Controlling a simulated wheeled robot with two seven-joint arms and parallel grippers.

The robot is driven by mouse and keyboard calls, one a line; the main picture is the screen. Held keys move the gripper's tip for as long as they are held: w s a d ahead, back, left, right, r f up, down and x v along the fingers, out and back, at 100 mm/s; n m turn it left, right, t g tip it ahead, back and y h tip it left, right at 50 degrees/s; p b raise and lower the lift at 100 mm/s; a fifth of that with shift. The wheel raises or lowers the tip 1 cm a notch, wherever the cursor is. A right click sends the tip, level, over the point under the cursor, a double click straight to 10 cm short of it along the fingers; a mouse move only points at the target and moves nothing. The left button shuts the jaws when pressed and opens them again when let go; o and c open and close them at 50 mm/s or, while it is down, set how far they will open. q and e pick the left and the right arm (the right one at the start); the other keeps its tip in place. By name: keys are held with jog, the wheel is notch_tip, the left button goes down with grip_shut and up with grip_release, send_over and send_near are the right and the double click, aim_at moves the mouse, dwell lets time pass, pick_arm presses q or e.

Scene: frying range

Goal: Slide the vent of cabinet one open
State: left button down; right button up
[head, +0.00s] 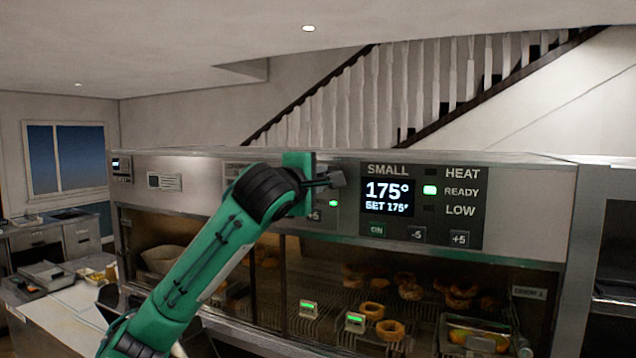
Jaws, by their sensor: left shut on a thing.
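The warming cabinet's front panel (532,205) runs across the view. Another slotted vent (166,181) with a dark square end is further left on the panel. My right gripper is not in view.
The display panel (422,206) reads 175° with its READY light lit and buttons below. Glass-fronted shelves beneath hold several fried rings (391,331) and green-lit tags (355,319). A counter (62,312) with trays is at the left. A staircase rises behind.

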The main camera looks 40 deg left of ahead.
pick_arm(q)
jog(key=shift+d, duration=0.1)
jog(key=c, duration=1.3)
grip_release()
jog(key=shift+d, duration=0.1)
jog(key=shift+o, duration=0.2)
jog(key=b+v, duration=0.5)
jog(key=v, duration=0.8)
jog(key=shift+s+b, duration=0.3)
jog(key=shift+b, duration=0.05)
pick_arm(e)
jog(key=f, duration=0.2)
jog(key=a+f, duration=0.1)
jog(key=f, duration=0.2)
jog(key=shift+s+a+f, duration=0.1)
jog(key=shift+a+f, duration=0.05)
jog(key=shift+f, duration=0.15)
pick_arm(q)
jog(key=shift+d, duration=0.1)
jog(key=shift+f, duration=0.1)
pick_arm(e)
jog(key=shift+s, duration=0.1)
